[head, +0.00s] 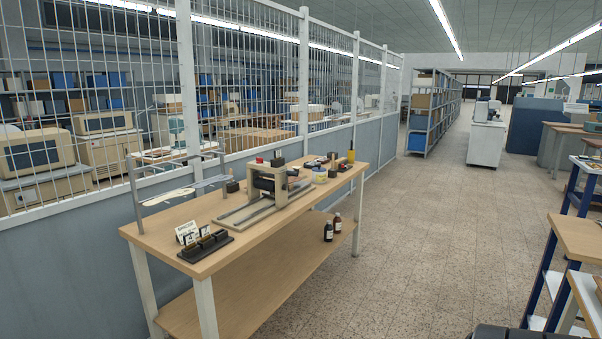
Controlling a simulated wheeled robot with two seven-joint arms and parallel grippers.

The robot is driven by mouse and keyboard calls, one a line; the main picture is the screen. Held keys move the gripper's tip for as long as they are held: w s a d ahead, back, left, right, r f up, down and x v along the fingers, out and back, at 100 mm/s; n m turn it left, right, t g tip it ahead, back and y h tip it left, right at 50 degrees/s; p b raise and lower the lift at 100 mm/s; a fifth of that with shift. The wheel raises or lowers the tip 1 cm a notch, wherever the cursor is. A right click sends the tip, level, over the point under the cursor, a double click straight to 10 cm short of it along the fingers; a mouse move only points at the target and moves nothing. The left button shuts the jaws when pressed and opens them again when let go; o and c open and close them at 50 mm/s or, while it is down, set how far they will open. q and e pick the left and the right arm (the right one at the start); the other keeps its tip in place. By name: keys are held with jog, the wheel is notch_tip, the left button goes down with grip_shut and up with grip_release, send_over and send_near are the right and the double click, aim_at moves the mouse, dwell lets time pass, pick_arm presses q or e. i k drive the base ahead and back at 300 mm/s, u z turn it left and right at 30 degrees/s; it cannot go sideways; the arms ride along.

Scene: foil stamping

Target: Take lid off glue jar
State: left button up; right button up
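A wooden workbench (185,215) stands along the mesh partition, some way ahead. Near its far end is a small squat jar (319,177), pale with yellow, behind the press. It may be the glue jar, but it is too small to tell for sure. Its lid cannot be made out clearly. Neither of my grippers is in view.
A stamping press (262,190) stands mid-bench, with a wire rack (180,185) and a dark type holder (205,246) at the near end. A yellow bottle (351,156) stands at the far end. Two dark bottles (328,231) stand on the lower shelf.

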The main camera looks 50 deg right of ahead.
aim_at(319, 168)
jog(key=i, duration=0.25)
jog(key=z, duration=2.15)
jog(key=i, duration=2.1)
jog(key=u, duration=0.35)
